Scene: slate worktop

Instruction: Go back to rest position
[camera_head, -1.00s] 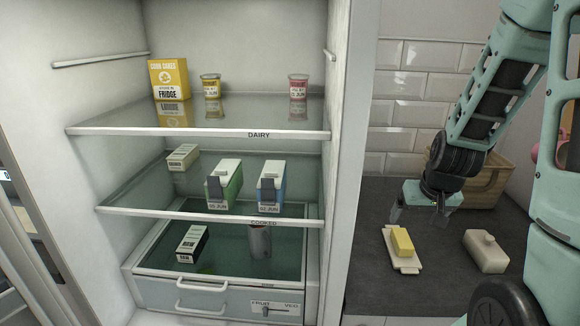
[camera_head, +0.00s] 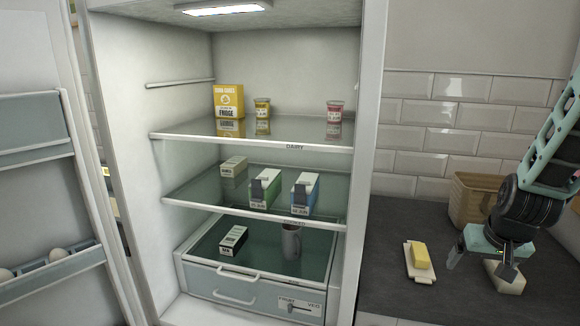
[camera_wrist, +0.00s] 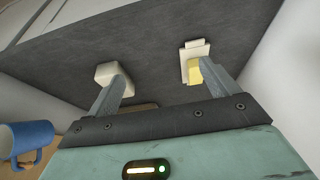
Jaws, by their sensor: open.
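My gripper (camera_head: 482,263) hangs over the slate worktop (camera_head: 395,225) at the right, open and empty. It is right of the yellow butter (camera_head: 421,255) on its white dish (camera_head: 420,274), and partly covers the cream butter lid (camera_head: 508,283). In the wrist view my open fingers (camera_wrist: 163,80) point over the worktop. The lid (camera_wrist: 112,71) shows beyond the left finger and the butter (camera_wrist: 193,73) on its dish (camera_wrist: 195,50) beyond the right one. Nothing is between the fingers.
The open fridge (camera_head: 365,120) stands left of the worktop, with cartons and jars on its shelves. Its door (camera_head: 60,200) is swung open at the far left. A wicker basket (camera_head: 470,200) stands behind my gripper. A blue mug (camera_wrist: 32,138) shows in the wrist view.

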